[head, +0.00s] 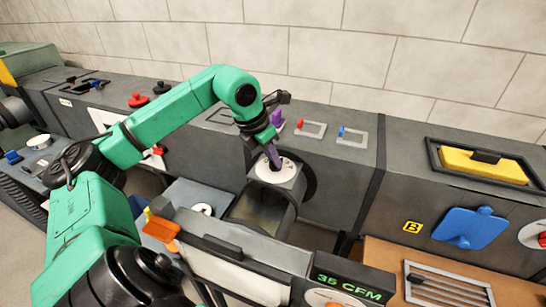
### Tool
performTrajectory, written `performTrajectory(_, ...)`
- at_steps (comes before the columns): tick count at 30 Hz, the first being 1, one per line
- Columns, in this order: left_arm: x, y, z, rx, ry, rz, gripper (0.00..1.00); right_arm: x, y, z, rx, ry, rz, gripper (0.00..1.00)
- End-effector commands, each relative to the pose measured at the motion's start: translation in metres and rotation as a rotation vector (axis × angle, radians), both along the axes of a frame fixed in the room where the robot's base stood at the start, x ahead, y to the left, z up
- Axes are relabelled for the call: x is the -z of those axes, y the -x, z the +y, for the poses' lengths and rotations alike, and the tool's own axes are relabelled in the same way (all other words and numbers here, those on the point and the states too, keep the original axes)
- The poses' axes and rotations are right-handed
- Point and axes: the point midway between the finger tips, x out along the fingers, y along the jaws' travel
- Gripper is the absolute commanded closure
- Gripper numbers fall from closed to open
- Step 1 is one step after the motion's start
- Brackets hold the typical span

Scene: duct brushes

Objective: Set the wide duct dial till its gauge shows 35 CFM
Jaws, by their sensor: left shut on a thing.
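A white round dial (261,171) sits on top of a grey duct (291,182) whose wide opening faces the front. My left gripper (272,156) is over this dial, its fingers shut on the dial's knob; the fingers hide most of the knob. A black gauge (348,279) at the bottom reads 35 CFM in green digits. Part of a round white and orange dial shows just below the gauge, cut off by the frame. I cannot tell from this view which dial the gauge belongs to. My right gripper is not in view.
The long grey counter holds small sliders with a red (302,124) and a blue knob, and a yellow block (482,165) in a black tray. A blue plate (470,228) is on the front face at right. A vent grille (448,290) lies at the lower right.

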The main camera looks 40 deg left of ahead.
Motion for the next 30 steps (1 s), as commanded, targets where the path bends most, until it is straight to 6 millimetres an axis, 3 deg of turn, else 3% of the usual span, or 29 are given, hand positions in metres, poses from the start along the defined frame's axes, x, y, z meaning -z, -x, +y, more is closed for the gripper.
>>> performTrajectory(1,-0.003,-0.001,0.001,-0.002,-0.002,-0.008,1.0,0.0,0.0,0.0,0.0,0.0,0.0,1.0)
performTrajectory(3,-0.003,-0.001,0.001,-0.002,-0.002,-0.008,0.66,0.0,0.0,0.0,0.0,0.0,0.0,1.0)
performTrajectory(4,-0.003,-0.001,0.001,-0.002,-0.001,-0.007,0.55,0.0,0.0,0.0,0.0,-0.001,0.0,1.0)
performTrajectory(13,-0.002,0.0,0.001,0.0,0.0,-0.003,0.55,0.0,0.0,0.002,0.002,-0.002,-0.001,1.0)
performTrajectory(17,-0.011,0.004,0.002,-0.002,-0.004,-0.005,0.55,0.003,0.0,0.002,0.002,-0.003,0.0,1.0)
performTrajectory(23,-0.06,0.023,0.006,-0.003,-0.005,-0.007,0.55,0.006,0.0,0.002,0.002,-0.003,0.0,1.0)
performTrajectory(27,-0.101,0.039,0.009,-0.004,-0.004,-0.006,0.55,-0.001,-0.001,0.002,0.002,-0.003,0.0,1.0)
performTrajectory(30,-0.121,0.048,0.011,-0.003,-0.004,-0.005,0.55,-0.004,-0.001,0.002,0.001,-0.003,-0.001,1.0)
